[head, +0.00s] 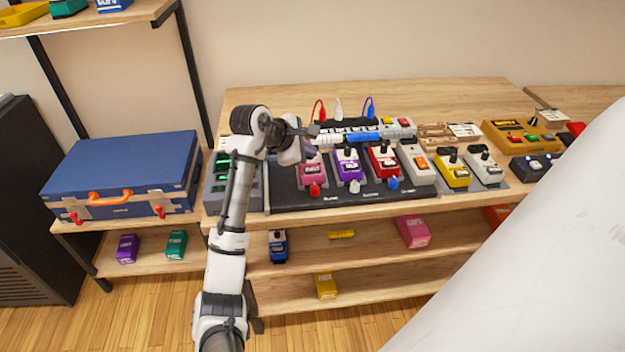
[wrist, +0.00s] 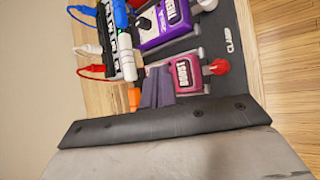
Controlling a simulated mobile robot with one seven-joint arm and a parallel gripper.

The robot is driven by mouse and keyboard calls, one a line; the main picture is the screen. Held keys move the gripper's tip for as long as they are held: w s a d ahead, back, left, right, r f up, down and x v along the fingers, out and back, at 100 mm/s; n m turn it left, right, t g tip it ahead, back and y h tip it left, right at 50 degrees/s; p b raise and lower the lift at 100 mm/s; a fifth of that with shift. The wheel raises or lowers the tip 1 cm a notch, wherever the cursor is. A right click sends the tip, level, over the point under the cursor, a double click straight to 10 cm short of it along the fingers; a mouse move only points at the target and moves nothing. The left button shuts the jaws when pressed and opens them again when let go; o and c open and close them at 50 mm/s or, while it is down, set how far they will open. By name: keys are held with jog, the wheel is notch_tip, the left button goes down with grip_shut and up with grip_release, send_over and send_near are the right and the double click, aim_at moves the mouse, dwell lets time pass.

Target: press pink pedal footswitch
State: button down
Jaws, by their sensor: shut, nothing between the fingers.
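The pink pedal (head: 311,172) sits at the left end of the row on the black pedalboard (head: 283,194). In the wrist view the pink pedal (wrist: 188,74) shows a dark label plate. A red round cap (head: 315,189) sits at its front edge; it also shows in the wrist view (wrist: 219,67). My gripper (head: 312,131) is above the rear of the pink pedal. In the wrist view its dark fingers (wrist: 158,90) are together and empty, overlapping the pedal's rear end. I cannot tell whether they touch it. My arm hides part of the pedalboard's left side.
A purple pedal (head: 347,165) stands right beside the pink one, then a red pedal (head: 383,161). A blue case (head: 125,170) is at left. Another pink pedal (head: 413,232) lies on the lower shelf.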

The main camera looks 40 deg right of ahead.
aim_at(316, 166)
jog(key=shift+f, duration=1.3)
jog(key=shift+f+p, duration=0.15)
jog(key=shift+p, duration=0.3)
dwell(0.7)
jog(key=shift+f, duration=0.25)
jog(key=shift+f+p, duration=0.4)
jog(key=shift+f, duration=0.15)
dwell(0.8)
jog(key=shift+r, duration=0.15)
jog(key=shift+r+p, duration=0.8)
jog(key=shift+p, duration=0.55)
